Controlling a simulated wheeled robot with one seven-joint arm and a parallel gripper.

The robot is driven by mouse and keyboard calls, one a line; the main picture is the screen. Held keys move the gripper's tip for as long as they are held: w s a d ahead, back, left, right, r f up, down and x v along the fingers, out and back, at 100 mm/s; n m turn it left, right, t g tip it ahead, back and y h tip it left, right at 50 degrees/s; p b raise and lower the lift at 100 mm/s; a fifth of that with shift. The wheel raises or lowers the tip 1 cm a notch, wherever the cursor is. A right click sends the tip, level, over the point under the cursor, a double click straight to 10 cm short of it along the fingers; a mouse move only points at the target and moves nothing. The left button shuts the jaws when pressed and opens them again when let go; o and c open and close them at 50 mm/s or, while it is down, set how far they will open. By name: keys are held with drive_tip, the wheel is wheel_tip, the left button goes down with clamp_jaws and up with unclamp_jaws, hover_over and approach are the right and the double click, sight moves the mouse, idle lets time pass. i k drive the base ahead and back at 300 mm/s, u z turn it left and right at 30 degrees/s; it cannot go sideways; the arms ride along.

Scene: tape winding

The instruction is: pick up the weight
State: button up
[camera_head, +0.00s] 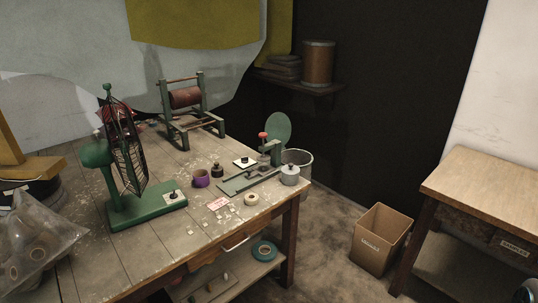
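A grey metal cylinder with a small knob on top, which looks like a weight (290,174), stands upright at the right corner of the worn wooden table (160,243). A smaller dark knobbed piece (217,171) stands further left on the same table; it also has the shape of a weight. I cannot tell for sure which one is the task's weight. My gripper is not in view.
A green tape device (248,180) lies just left of the grey cylinder. A purple roll (201,178), a cream roll (251,199) and a green fan (145,212) share the table. A grey bucket (304,162) is behind the corner. A cardboard box (380,240) is on the floor.

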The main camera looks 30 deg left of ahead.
sight(217, 170)
drive_tip(key=u, duration=0.15)
drive_tip(key=i, duration=1.6)
drive_tip(key=u, duration=1.15)
drive_tip(key=i, duration=0.95)
drive_tip(key=u, duration=1.2)
drive_tip(key=i, duration=0.4)
drive_tip(key=u, duration=0.25)
